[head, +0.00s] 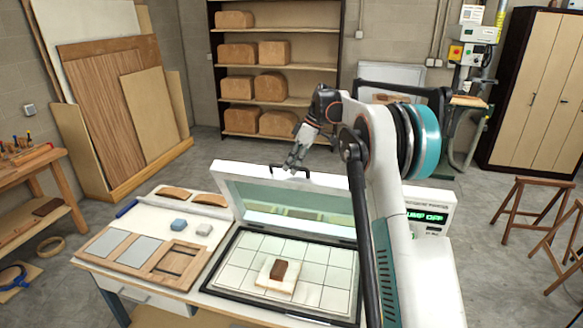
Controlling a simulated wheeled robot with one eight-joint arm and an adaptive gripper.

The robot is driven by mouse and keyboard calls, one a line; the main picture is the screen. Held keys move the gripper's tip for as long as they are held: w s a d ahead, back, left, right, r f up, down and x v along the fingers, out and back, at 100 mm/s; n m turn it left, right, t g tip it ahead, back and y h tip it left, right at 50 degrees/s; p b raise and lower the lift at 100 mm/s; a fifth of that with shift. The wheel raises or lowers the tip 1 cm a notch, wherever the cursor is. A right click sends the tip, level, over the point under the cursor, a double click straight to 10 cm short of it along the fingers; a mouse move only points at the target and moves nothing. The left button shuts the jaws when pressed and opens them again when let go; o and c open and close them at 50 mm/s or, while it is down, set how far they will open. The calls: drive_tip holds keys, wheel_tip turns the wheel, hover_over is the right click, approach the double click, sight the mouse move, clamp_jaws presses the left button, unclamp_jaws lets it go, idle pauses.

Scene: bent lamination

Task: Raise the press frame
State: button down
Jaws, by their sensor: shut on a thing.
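The press frame (240,177) is a white rectangular frame with a clear greenish sheet. It stands tilted up behind the black-edged press bed (252,295). A black handle (303,171) sits on its top edge. My gripper (291,166) is at this handle and shut on it. My arm hides the frame's right part. On the gridded bed, a pale block (287,291) carries a dark brown piece (279,272).
A control box (430,217) at right has a green display, partly hidden, ending in "UMP OFF". Stools stand at far right.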

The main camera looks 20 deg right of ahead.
drive_tip(key=shift+d+f, duration=0.15)
drive_tip(key=shift+f, duration=0.05)
drive_tip(key=c, duration=1.6)
unclamp_jaws()
drive_tip(key=shift+w+f, duration=0.15)
drive_tip(key=shift+w, duration=0.05)
drive_tip(key=shift+w+d, duration=0.1)
drive_tip(key=shift+w, duration=0.05)
drive_tip(key=shift+r, duration=0.25)
drive_tip(key=v, duration=1.1)
drive_tip(key=shift+r, duration=0.3)
